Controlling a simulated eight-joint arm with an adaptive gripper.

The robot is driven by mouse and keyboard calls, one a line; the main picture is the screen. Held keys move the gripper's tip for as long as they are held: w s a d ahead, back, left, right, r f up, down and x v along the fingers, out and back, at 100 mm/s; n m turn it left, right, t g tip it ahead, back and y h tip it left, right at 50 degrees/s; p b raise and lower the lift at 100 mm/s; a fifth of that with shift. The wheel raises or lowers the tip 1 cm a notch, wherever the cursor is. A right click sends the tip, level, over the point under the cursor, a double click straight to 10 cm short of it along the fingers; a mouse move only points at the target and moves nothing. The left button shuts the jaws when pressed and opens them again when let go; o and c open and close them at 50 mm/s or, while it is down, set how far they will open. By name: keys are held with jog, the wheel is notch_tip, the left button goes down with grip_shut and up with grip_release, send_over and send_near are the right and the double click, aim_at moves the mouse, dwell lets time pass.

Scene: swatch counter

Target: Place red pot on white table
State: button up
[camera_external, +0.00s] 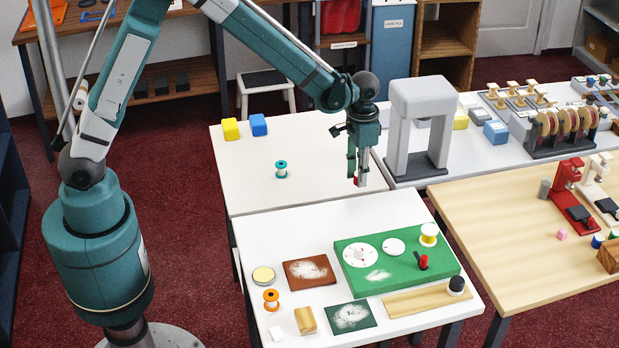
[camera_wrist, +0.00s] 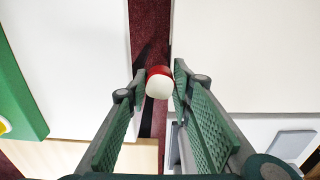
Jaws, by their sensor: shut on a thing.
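A small red pot with a white top (camera_wrist: 159,84) sits between the fingertips of my gripper (camera_wrist: 160,76) in the wrist view. In the external view only a bit of its red side (camera_external: 357,181) shows at the tips of my gripper (camera_external: 358,176); the fingers hide the rest. My gripper is shut on the pot and points down. In the wrist view the pot appears over the dark red gap between two white tables. One white table (camera_external: 245,178) is at the back, the other (camera_external: 300,225) in front. Its exact height cannot be told.
A green board (camera_external: 366,286) and several small items crowd the front table. A grey arch (camera_external: 403,130) stands right of my gripper.

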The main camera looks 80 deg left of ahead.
jog(key=s+a+r+p, duration=0.1)
jog(key=s+a, duration=0.4)
jog(key=a, duration=0.2)
jog(key=s+a+r, duration=0.2)
jog(key=s+a, duration=0.3)
jog(key=a, duration=0.3)
jog(key=r+m, duration=0.2)
send_over(276, 154)
jog(key=d, duration=0.5)
jog(key=shift+s+a+f+p, duration=0.25)
jog(key=shift+s+p, duration=0.1)
jog(key=shift+s, duration=0.1)
jog(key=shift+f+b, duration=0.5)
jog(key=shift+f, duration=2.65)
jog(key=shift+f, duration=0.1)
jog(key=shift+f+b, duration=0.3)
jog(key=shift+f, duration=1.45)
jog(key=shift+f, duration=0.15)
